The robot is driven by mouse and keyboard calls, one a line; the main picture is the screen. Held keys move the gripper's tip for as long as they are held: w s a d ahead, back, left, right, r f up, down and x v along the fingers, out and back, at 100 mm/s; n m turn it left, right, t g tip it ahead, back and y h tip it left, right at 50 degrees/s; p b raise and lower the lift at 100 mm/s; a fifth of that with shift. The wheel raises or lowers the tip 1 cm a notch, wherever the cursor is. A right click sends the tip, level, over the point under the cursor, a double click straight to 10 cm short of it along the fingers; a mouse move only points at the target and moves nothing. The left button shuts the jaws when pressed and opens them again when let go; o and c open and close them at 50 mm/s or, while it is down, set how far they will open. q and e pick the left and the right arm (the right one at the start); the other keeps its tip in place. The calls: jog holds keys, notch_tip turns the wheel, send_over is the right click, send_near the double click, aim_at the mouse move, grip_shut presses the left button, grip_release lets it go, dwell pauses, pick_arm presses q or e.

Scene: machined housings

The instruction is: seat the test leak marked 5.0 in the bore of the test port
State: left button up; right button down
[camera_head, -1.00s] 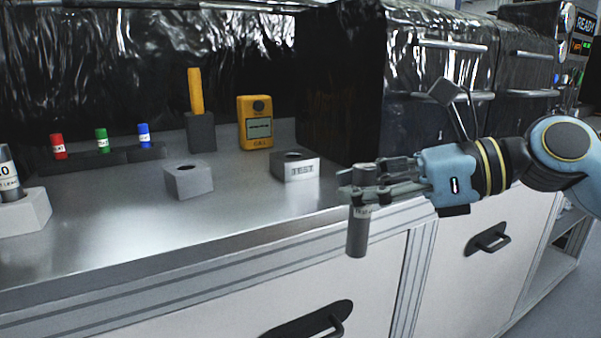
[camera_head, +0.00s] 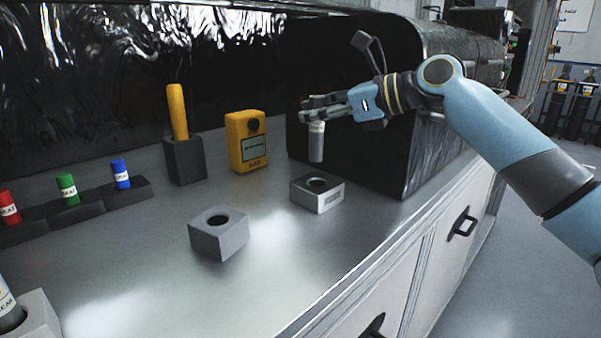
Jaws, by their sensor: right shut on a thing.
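My right gripper (camera_head: 322,104) is shut on a grey cylinder, the test leak (camera_head: 316,143), which hangs upright below the fingers. Its marking is too small to read. The test port (camera_head: 317,196) is a small metal block with a dark round bore in its top, and its front label is blurred now. The held leak is above the port, close over its bore in the picture, with a gap between them. My left gripper is not in view.
A plain grey block (camera_head: 219,237) with an empty hole stands left of the port. A yellow gas meter (camera_head: 246,141) and a dark holder (camera_head: 185,161) with a yellow handle stand behind. Red, green and blue capped vials sit in a dark rack (camera_head: 78,212). Another leak (camera_head: 8,306) stands at lower left.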

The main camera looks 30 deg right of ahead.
aim_at(317, 160)
notch_tip(317, 160, down, 8)
jog(key=shift+s+d+b, duration=0.1)
jog(key=shift+b, duration=0.25)
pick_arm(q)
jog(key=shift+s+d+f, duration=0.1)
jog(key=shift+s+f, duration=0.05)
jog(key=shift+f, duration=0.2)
pick_arm(e)
jog(key=shift+f, duration=0.2)
jog(key=shift+f, duration=0.1)
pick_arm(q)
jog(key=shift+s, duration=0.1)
pick_arm(e)
jog(key=c, duration=1.2)
grip_release()
jog(key=shift+s+d, duration=0.15)
jog(key=shift+d, duration=0.05)
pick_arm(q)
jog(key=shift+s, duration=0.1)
pick_arm(e)
jog(key=v, duration=1.1)
jog(key=shift+s+d+r, duration=0.15)
jog(key=shift+s+r, duration=0.1)
jog(key=shift+r, duration=0.05)
